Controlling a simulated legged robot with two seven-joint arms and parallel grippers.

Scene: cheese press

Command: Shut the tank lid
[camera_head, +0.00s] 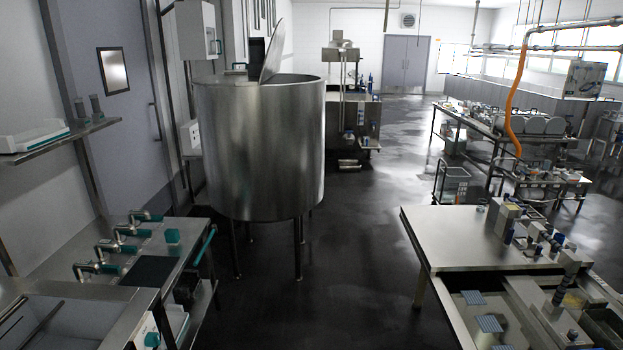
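A large round steel tank (262,150) stands on legs left of centre, some way ahead of me. Its lid (272,50) is open. The lid is raised steeply, a thin metal plate rising from the tank's top near the middle. The far part of the tank's top and the inside are mostly hidden by its front wall. Neither of my grippers shows in the head view.
A steel sink counter with taps (120,245) fills the near left. A steel table (475,240) with small items stands at the near right. The dark floor (350,270) between them is clear. A grey wall cabinet (198,30) hangs behind the tank.

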